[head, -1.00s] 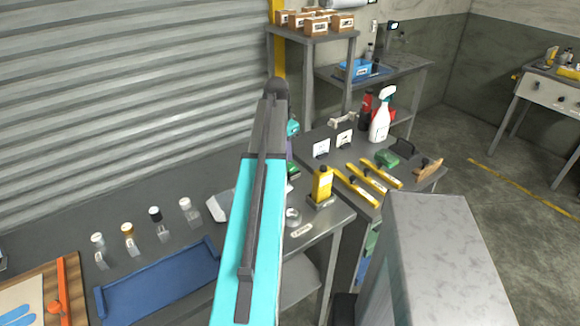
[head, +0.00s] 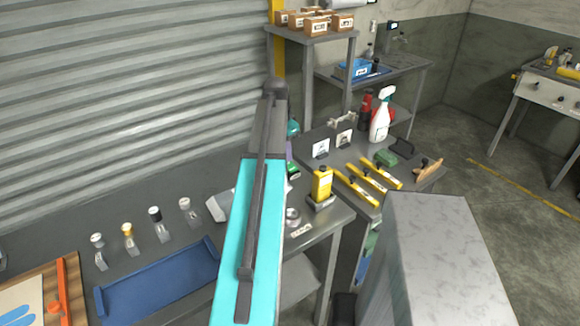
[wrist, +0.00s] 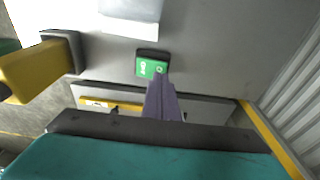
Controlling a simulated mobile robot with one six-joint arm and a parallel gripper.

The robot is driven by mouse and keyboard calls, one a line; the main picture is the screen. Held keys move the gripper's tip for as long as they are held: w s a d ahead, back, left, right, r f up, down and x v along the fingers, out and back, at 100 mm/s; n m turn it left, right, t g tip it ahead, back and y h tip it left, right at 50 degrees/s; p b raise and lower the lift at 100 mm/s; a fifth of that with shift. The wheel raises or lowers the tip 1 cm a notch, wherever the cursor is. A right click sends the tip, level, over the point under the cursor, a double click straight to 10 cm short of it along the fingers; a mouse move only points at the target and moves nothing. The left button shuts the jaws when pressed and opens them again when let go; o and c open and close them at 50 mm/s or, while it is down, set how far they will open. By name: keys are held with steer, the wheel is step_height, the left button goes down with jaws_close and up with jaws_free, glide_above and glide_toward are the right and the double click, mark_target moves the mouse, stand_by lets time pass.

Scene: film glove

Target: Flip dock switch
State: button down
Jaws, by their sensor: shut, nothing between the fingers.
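The dock switch (wrist: 152,66) is a small green rocker with white marks in a black housing, on the grey work surface in the wrist view. In the head view a green patch of it (head: 293,172) shows just right of my arm. My gripper (wrist: 160,80) is shut and empty, its purple fingers pointing at the switch. The fingertips overlap the lower right edge of the switch in the wrist view. I cannot tell whether they touch it. In the head view my arm hides most of the gripper.
A yellow bottle (head: 322,183) in a dark holder stands right of the switch in the head view. A pale block (wrist: 130,20) lies beyond the switch in the wrist view. A blue tray (head: 160,282) and several small bottles stand left of my arm.

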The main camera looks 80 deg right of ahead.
steer(key=shift+f+b, duration=0.3)
steer(key=shift+f, duration=0.5)
stand_by(1.0)
steer(key=shift+r, duration=0.15)
step_height(320, 180, up, 7)
steer(key=p, duration=0.4)
steer(key=shift+p, duration=0.3)
stand_by(0.5)
stand_by(0.4)
